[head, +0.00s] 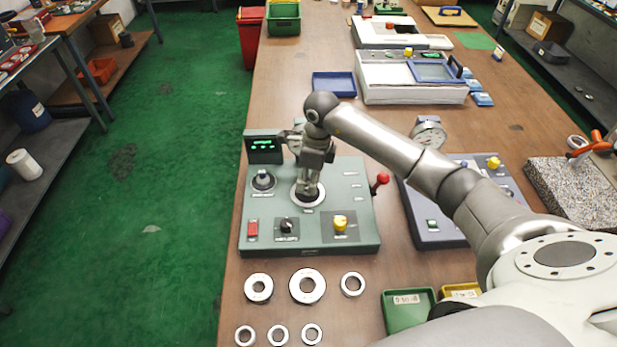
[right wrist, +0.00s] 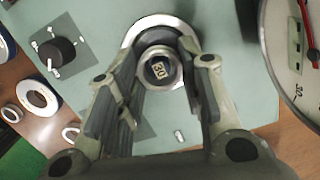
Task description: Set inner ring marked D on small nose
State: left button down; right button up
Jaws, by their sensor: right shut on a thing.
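My right gripper (head: 309,186) reaches down over the round silver seat (head: 320,201) in the middle of the grey-green bench unit. In the right wrist view, the gripper (right wrist: 162,72) is shut on a small metal ring (right wrist: 146,82). No letter D is readable. A second, blue-topped post (head: 263,176) stands on the unit's left. My left gripper is not in view.
Several loose rings, including a large one (head: 307,286), lie on the table in front of the unit. A red-knobbed lever (head: 380,180) is at the unit's right edge. A dial gauge (head: 428,132) stands behind right. Green (head: 400,325) and yellow trays are at front right.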

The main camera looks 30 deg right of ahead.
jog(key=shift+f+b, duration=0.95)
jog(key=shift+f, duration=0.3)
jog(key=o, duration=1.1)
jog(key=shift+r, duration=0.1)
notch_tip(320, 180, up, 12)
jog(key=d, duration=0.1)
jog(key=shift+s, duration=0.45)
